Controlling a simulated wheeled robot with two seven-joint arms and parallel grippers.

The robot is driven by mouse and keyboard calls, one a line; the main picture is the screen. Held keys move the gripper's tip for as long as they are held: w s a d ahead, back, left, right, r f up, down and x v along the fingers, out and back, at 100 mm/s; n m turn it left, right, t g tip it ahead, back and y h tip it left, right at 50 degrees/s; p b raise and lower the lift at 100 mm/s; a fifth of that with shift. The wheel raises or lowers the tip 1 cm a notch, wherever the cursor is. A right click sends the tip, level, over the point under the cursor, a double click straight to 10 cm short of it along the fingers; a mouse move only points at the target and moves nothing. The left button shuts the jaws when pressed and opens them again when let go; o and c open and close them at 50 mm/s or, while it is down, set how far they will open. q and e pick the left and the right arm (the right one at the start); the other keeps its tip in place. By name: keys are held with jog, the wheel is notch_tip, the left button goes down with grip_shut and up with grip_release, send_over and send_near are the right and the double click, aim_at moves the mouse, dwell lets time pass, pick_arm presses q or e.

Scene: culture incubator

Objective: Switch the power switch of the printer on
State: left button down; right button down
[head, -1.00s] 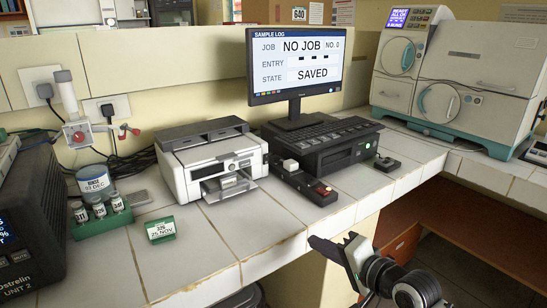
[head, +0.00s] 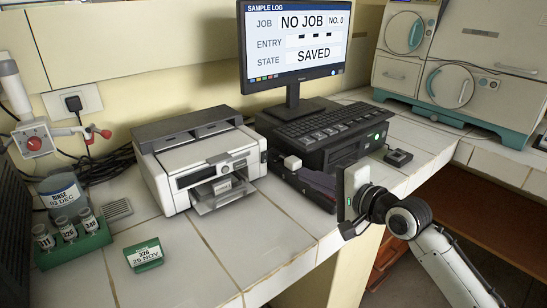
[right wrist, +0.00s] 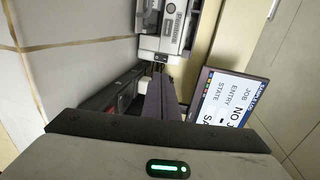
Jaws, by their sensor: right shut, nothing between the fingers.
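The white printer with a dark grey top (head: 200,160) stands on the tiled counter, with a small display and a tray on its front. It also shows at the top of the right wrist view (right wrist: 168,28). Right of it lies a low black switch strip (head: 285,175) with a white block (head: 292,162) at its printer end. The strip also shows in the right wrist view (right wrist: 122,88), with a red part on it. My right gripper (head: 308,177) is shut and empty, its fingers over or beside the strip, hiding its red switch in the head view. Contact cannot be told. My left gripper is not in view.
A monitor (head: 298,45) stands behind a black keyboard unit (head: 330,135), close to my right gripper. A small dark box (head: 398,157) lies to the right. A green vial rack (head: 75,245) and a green label block (head: 145,255) are at left. The front-middle counter is clear.

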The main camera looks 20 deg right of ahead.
send_near(265, 154)
jog(key=x, duration=0.5)
jog(key=shift+w+f+b, duration=0.15)
jog(key=shift+f+b, duration=0.1)
jog(key=shift+b, duration=0.1)
jog(key=shift+w+a, duration=0.1)
jog(key=shift+w, duration=0.25)
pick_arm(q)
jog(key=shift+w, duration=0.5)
pick_arm(e)
jog(key=shift+r, duration=0.1)
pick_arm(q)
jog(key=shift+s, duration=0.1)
